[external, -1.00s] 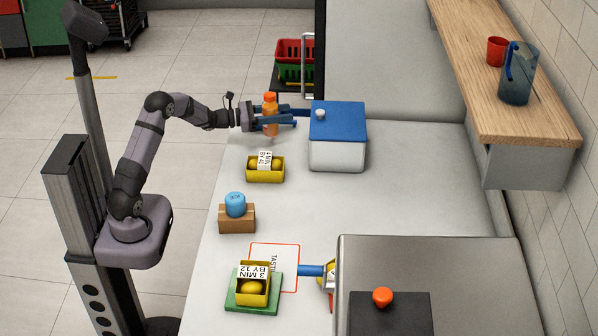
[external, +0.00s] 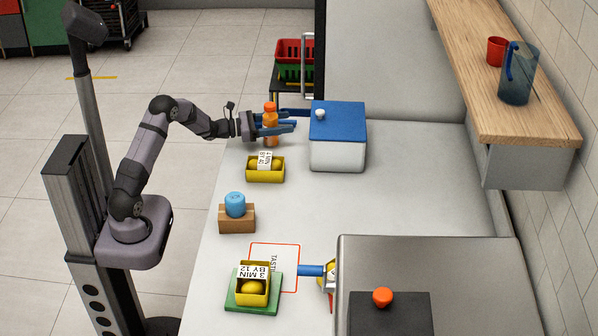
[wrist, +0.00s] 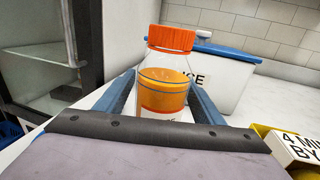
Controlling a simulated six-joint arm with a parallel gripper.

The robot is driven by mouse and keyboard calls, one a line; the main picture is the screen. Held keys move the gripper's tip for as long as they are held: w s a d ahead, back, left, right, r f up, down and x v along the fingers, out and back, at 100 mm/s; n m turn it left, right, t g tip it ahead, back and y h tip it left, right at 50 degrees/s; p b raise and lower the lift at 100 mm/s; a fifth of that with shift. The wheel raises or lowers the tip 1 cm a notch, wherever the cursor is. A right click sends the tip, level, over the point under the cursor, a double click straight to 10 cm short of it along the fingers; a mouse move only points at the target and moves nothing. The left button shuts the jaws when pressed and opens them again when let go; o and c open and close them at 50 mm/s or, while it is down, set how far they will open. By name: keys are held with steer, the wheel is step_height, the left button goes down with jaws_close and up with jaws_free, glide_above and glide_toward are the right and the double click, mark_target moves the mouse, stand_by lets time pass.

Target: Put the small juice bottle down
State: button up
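The small juice bottle (external: 271,128) is clear with orange juice and an orange cap. It stands upright at the far end of the white counter; its base is at or just above the top, and I cannot tell which. My gripper (external: 276,122) reaches in from the left, its blue fingers on either side of the bottle. In the wrist view the bottle (wrist: 163,90) sits between the two fingers (wrist: 163,100), which appear shut on it. Its lower part is hidden behind the gripper body.
A white box with a blue lid (external: 337,150) stands right of the bottle. A yellow tray with lemons and a card (external: 265,175) is nearer. A blue item (external: 235,203) sits on a brown block. A green board (external: 253,305) lies nearest.

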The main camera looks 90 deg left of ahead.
steer(key=shift+r, duration=0.15)
steer(key=shift+r+p, duration=0.15)
steer(key=shift+p, duration=0.15)
steer(key=b+v, duration=0.1)
steer(key=v, duration=1.1)
